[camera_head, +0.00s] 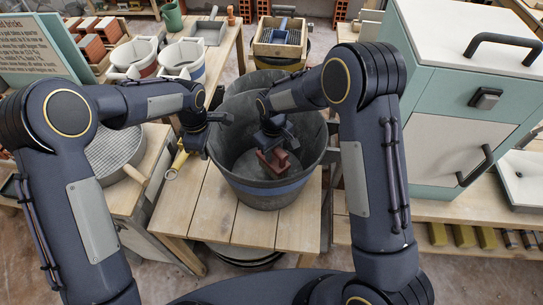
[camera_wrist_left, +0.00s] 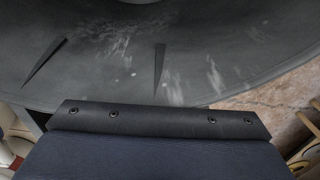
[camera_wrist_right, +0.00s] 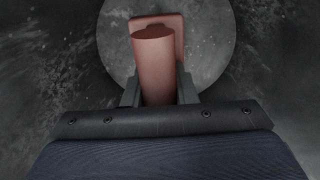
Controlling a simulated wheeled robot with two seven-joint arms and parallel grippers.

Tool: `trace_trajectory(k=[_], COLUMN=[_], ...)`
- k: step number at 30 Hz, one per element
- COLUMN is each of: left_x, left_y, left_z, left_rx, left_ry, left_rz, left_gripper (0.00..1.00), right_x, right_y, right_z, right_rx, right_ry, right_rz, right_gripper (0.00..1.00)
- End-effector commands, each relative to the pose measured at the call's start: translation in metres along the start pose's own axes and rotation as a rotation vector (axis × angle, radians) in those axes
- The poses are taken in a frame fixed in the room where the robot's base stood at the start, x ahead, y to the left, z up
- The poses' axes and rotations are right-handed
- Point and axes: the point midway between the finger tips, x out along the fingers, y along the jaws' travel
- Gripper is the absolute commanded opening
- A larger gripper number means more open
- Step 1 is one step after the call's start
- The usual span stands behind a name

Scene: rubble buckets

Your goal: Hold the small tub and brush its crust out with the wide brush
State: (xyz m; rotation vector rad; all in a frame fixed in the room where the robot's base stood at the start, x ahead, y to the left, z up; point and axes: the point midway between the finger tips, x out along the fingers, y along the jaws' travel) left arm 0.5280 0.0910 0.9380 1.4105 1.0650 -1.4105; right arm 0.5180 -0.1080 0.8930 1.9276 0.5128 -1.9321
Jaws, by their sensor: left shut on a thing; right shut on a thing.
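The small tub (camera_head: 265,195) is a dark grey bucket with a blue band. It stands upright on the wooden table in the head view. My left gripper (camera_head: 217,118) is shut on its left rim. The tub's wall (camera_wrist_left: 205,50) with pale streaks and specks fills much of the left wrist view. My right gripper (camera_head: 273,143) reaches down inside the tub and is shut on the reddish-brown wide brush (camera_head: 276,163). The brush (camera_wrist_right: 154,60) shows between the fingers in the right wrist view, over a round grey bottom (camera_wrist_right: 208,45). Pale specks mark the surrounding wall. The bristles are hidden.
The wooden table (camera_head: 190,205) has bare planks at the front left. A yellow tool (camera_head: 179,160) lies by its left edge. A round sieve (camera_head: 112,152) is at left, and white buckets (camera_head: 182,57) stand behind. A teal cabinet (camera_head: 455,110) stands close on the right.

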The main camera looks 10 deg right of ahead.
Motion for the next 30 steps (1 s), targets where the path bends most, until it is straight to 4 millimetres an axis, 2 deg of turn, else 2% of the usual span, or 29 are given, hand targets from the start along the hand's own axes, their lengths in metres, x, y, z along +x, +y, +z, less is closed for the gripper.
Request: trace_trajectory(k=[15, 30], left_x=[-0.001, -0.001], left_y=[0.0, 0.0], left_z=[0.0, 0.0], left_rx=[0.0, 0.0], left_ry=[-0.001, -0.001], left_rz=[0.002, 0.001], left_gripper=[0.0, 0.0], right_x=[-0.045, -0.048], right_y=[0.0, 0.0], right_z=[-0.001, -0.001], right_rx=[-0.001, -0.001], right_ry=[0.004, 0.003], right_rz=[0.001, 0.001], right_gripper=[0.0, 0.0])
